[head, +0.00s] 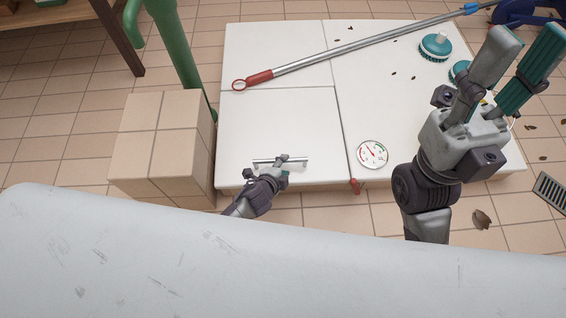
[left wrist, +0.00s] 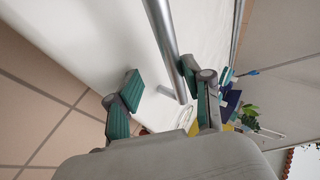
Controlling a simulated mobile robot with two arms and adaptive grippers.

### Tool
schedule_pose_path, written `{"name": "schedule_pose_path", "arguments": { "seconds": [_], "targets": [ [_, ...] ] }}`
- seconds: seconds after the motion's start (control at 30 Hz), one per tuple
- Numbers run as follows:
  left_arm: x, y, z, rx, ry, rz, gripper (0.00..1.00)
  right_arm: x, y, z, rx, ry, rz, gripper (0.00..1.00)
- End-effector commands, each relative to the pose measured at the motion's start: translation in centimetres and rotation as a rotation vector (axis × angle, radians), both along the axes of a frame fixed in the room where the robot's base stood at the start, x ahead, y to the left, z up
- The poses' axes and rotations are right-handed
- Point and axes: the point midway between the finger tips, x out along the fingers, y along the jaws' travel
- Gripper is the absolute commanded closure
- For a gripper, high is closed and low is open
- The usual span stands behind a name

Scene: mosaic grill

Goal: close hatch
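The hatch looks to be the white front-left panel (head: 270,125) of a low white box in the head view. It appears roughly level with the panels around it; I cannot tell whether it is fully shut. A metal bar handle (head: 296,162) runs along its front edge. My left gripper (head: 278,172) is at this handle. In the left wrist view, my left gripper (left wrist: 158,88) has its teal-padded fingers apart, with the metal bar (left wrist: 168,45) between them, nearer the right finger. My right gripper (head: 518,62) is open and empty, raised over the box's right side.
A long pole (head: 375,45) with a red end lies across the box. A round gauge (head: 372,153) and a small red part (head: 354,186) are at its front. A teal round brush (head: 435,46) lies at the back right. A tiled block (head: 140,150) and green pipe (head: 172,45) stand left.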

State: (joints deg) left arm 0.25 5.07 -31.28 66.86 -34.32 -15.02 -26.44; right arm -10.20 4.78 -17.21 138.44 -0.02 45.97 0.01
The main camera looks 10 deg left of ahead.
Motion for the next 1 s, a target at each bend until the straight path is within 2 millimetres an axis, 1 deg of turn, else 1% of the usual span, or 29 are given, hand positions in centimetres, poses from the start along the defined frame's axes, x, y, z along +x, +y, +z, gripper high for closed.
{"name": "schedule_pose_path", "arguments": {
  "seconds": [0.03, 0.23, 0.37, 0.47, 0.8, 1.0],
  "targets": [
    [-0.6, 0.2, -0.7, 0.007, 0.015, 0.002, 0.59, 0.0, 0.0, 0.0, 0.000, 0.000, 0.000, 0.60],
    [-0.6, 0.3, -0.6, 0.009, 0.014, 0.002, 0.59, 0.0, 0.0, 0.0, 0.000, 0.002, 0.000, 0.60],
    [-1.1, 0.6, -0.2, 0.011, 0.012, 0.002, 0.59, 0.0, 0.0, 0.0, 0.000, 0.002, -0.001, 0.60],
    [-1.9, 0.9, 0.6, 0.009, 0.011, 0.001, 0.59, 0.0, 0.0, 0.0, -0.001, 0.002, 0.000, 0.60],
    [-6.7, 2.1, 4.8, 0.003, 0.004, -0.002, 0.59, 0.0, 0.0, 0.0, 0.000, 0.001, 0.000, 0.60],
    [-8.7, 2.7, 6.6, 0.002, 0.002, -0.002, 0.59, 0.0, 0.0, 0.1, 0.000, 0.001, 0.000, 0.60]
  ]
}}
